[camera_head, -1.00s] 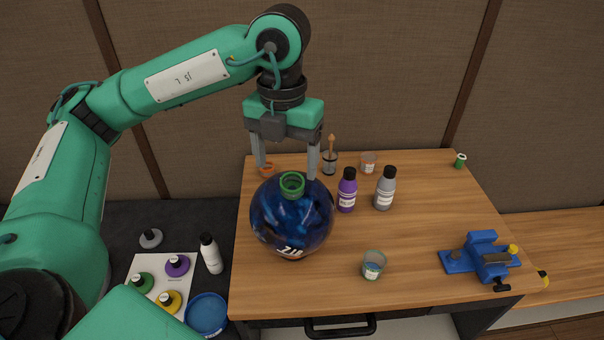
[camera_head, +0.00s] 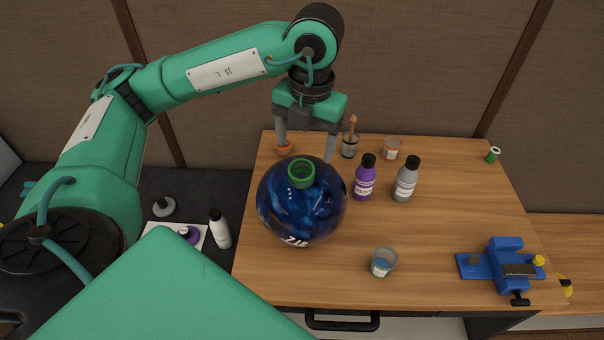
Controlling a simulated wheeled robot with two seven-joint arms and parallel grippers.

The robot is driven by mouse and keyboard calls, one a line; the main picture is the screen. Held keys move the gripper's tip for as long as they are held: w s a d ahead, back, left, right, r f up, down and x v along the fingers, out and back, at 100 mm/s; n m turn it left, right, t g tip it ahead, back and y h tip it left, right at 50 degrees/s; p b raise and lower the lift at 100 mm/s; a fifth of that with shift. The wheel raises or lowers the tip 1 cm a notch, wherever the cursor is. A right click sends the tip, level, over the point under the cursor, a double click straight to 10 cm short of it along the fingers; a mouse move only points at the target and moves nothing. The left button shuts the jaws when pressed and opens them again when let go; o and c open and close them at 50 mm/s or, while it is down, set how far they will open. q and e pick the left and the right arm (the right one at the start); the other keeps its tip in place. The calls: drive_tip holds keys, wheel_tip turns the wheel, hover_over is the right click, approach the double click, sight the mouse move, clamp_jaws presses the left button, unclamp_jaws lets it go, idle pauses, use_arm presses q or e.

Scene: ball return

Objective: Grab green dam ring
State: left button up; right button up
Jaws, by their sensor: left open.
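The green dam ring (camera_head: 301,173) sits on top of the dark blue bowling ball (camera_head: 290,218), which stands at the left of the wooden table (camera_head: 440,235). My left gripper (camera_head: 306,153) points down, open and empty, with its two fingers apart. In the picture it is just above and behind the ring, and its right fingertip is close to the ball's upper edge. I cannot tell whether that finger touches the ball. My right gripper is not in view.
A purple bottle (camera_head: 364,180) and a grey bottle (camera_head: 406,180) stand right of the ball. A clear cup (camera_head: 383,262) is in front, and a blue vise (camera_head: 500,267) is at the right. A jar with a brush (camera_head: 350,145) and small orange-labelled jar (camera_head: 391,149) stand behind.

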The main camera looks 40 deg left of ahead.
sight(300, 178)
use_arm(q)
drive_tip(key=shift+f, duration=0.5)
drive_tip(key=shift+s+f, duration=0.1)
drive_tip(key=shift+f, duration=0.15)
drive_tip(key=shift+a+f, duration=0.1)
drive_tip(key=shift+f, duration=0.85)
drive_tip(key=shift+a+f+p, duration=0.15)
drive_tip(key=shift+f+p, duration=0.15)
drive_tip(key=shift+f, duration=0.7)
drive_tip(key=shift+a+f+p, duration=0.1)
drive_tip(key=shift+f+p, duration=0.2)
drive_tip(key=shift+f, duration=0.65)
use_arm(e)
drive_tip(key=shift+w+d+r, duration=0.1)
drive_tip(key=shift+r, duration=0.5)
use_arm(q)
drive_tip(key=shift+c, duration=0.4)
drive_tip(key=c, duration=1.1)
drive_tip(key=shift+o, duration=0.2)
